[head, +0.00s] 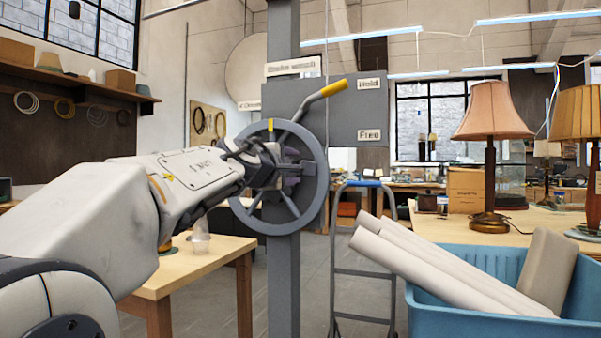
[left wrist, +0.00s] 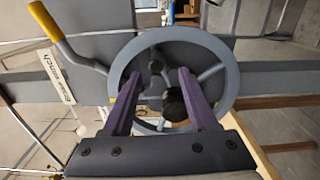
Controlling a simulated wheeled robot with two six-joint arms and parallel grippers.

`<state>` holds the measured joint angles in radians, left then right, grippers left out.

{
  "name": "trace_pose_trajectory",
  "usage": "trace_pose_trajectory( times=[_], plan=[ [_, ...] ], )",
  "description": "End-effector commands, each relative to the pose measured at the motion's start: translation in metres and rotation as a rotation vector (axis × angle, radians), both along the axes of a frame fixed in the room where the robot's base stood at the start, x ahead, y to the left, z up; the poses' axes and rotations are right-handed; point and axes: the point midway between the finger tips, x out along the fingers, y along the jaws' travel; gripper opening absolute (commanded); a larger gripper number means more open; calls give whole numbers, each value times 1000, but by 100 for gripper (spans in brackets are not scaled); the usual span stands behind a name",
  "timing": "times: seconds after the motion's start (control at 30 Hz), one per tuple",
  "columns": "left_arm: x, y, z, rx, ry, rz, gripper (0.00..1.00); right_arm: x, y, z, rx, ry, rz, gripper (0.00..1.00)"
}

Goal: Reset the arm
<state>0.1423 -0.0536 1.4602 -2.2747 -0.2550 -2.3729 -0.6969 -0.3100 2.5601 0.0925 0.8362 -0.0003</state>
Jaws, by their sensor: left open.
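A grey spoked handwheel (head: 321,190) is mounted on a grey post (head: 283,280), with a small yellow mark at the top of its rim. Above it, a bent grey lever with a yellow grip (head: 334,88) points up and right, its end beside the "Hold" label (head: 369,84). The "Free" label (head: 370,135) is lower. My left gripper (head: 291,172) is at the wheel's hub. In the left wrist view its purple fingers (left wrist: 158,80) are apart over the wheel (left wrist: 231,75), around the hub area; contact cannot be told. My right gripper is not in view.
A blue bin (head: 470,315) with pale rolls stands at front right. A wooden table (head: 190,270) is behind my left arm. A hand truck (head: 362,270) stands right of the post. Lamps stand on a bench (head: 455,228) at right.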

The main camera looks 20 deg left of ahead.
Motion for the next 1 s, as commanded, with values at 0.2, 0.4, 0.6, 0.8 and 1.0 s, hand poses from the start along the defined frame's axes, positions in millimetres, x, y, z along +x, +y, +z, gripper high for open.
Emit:
trace_pose_trajectory(
  times=[0.2,0.4,0.6,0.8,1.0],
  plan=[
    [-19,2,0,0,0,2,59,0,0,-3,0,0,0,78],
    [-20,2,0,0,1,2,59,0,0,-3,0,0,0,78],
    [-20,2,0,0,0,2,59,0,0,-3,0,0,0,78],
    [-18,-13,-9,-198,3,-17,59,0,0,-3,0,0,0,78],
    [-21,-57,-62,-1043,84,0,59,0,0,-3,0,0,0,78]
  ],
)
